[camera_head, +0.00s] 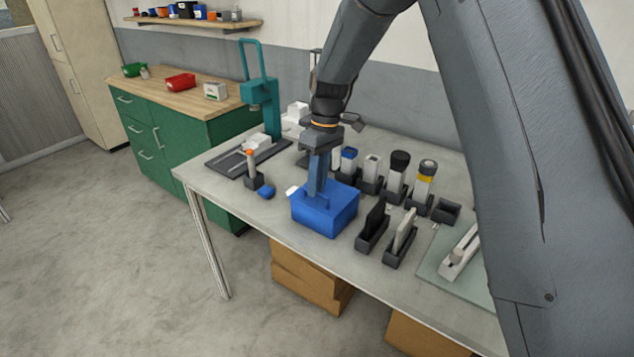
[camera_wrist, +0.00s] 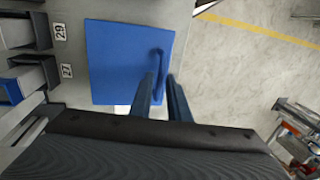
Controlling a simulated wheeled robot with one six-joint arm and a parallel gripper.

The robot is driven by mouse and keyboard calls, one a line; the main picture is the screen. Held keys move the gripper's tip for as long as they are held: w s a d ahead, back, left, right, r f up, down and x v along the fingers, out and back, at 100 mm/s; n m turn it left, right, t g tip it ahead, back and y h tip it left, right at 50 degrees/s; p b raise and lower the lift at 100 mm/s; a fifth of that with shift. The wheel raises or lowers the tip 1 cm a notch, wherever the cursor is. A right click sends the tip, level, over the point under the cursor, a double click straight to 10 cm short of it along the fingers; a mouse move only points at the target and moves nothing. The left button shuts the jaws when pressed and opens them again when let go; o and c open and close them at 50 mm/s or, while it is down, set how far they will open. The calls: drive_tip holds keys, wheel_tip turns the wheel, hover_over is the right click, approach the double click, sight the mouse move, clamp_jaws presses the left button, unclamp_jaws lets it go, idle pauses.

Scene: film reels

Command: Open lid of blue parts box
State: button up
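The blue parts box (camera_head: 322,217) stands near the front edge of the table, with its flat lid down. In the wrist view I see its blue lid (camera_wrist: 118,55) from above, with a raised blue handle (camera_wrist: 161,62) along its right side. My gripper (camera_head: 316,188) points straight down over the box. In the wrist view my gripper (camera_wrist: 160,80) has its two blue fingers apart, with the lower end of the handle showing between them. Whether the fingers touch the handle cannot be told. A small white piece (camera_head: 292,191) shows at the box's left side.
Dark holders with a black panel (camera_head: 375,218) and a pale panel (camera_head: 404,230) stand right of the box. Several capped containers (camera_head: 397,165) stand behind. A small blue piece (camera_head: 266,192) lies left. A teal press (camera_head: 262,95) stands at the back left.

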clamp_jaws()
drive_tip(key=shift+r, duration=0.1)
idle(1.2)
